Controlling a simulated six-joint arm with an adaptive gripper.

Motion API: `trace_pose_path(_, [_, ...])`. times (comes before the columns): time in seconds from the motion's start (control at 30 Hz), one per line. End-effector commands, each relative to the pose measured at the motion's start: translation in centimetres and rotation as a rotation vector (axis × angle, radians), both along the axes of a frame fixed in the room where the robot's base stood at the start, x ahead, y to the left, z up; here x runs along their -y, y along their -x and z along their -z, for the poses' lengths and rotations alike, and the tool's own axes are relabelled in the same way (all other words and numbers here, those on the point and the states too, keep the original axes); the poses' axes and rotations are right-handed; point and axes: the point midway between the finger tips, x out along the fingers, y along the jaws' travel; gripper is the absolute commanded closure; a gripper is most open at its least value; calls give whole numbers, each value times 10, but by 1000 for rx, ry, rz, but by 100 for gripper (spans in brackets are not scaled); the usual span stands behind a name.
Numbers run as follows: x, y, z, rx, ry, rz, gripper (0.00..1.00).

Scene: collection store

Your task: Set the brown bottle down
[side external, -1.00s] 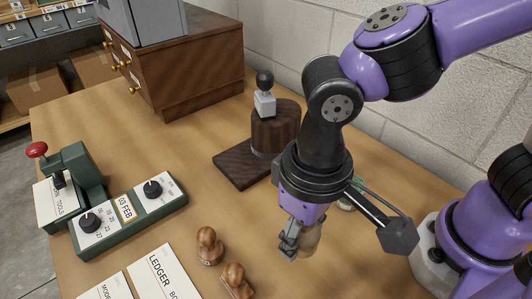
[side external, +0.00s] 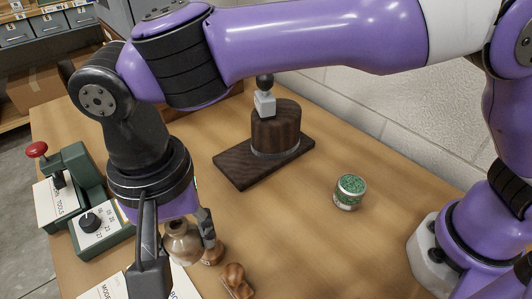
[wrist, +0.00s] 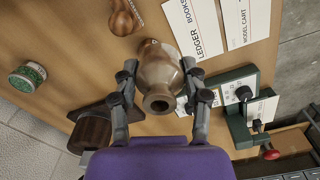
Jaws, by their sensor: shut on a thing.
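The brown bottle (side external: 183,243) is between the fingers of my gripper (side external: 180,250) in the side view, left of the wooden stamps. In the wrist view, my gripper (wrist: 159,66) is shut on the bottle (wrist: 162,72), one finger on each side of its body. The bottle's open mouth faces the wrist camera, and it looks roughly upright. Its base is hidden in the side view, so I cannot tell whether it touches the table.
The ledger card (wrist: 193,27) and a wooden stamp (wrist: 124,18) lie close to the bottle. A green control box (side external: 100,228) stands to the left. A dark wooden stand (side external: 240,172) is behind. A green-topped tin (side external: 350,191) sits right, with bare table around it.

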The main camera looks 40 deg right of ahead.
Motion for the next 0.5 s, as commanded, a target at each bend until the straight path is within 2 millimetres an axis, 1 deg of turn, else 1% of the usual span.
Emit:
trace_pose_path(0.2, [14, -41, 26, -2, 1, 8, 94])
trace_pose_path(0.5, [31, -89, 57, 0, -1, 4, 94])
